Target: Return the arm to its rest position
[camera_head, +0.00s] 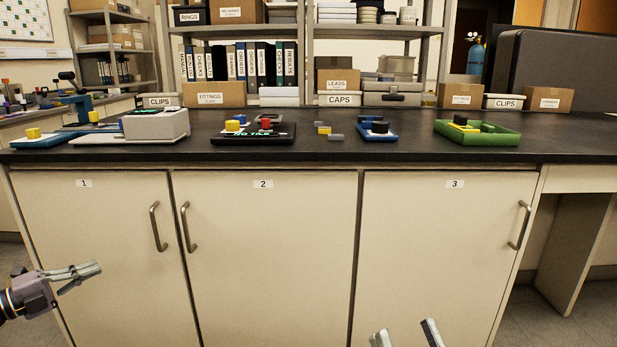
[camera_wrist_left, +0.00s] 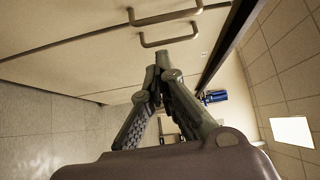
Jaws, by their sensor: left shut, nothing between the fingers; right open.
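My left gripper (camera_head: 88,270) is at the lower left of the head view, in front of cabinet door 1 and below the bench top. It is shut and empty. Its fingers (camera_wrist_left: 160,75) come together in the left wrist view, with the cabinet doors behind them. My right gripper (camera_head: 405,337) shows only its two fingertips at the bottom edge of the head view, in front of cabinet door 3. The fingertips are apart and nothing shows between them. The rest of the right gripper is out of frame.
Door handles (camera_head: 158,227) stick out from the cabinet. Shelves with boxes and binders stand behind.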

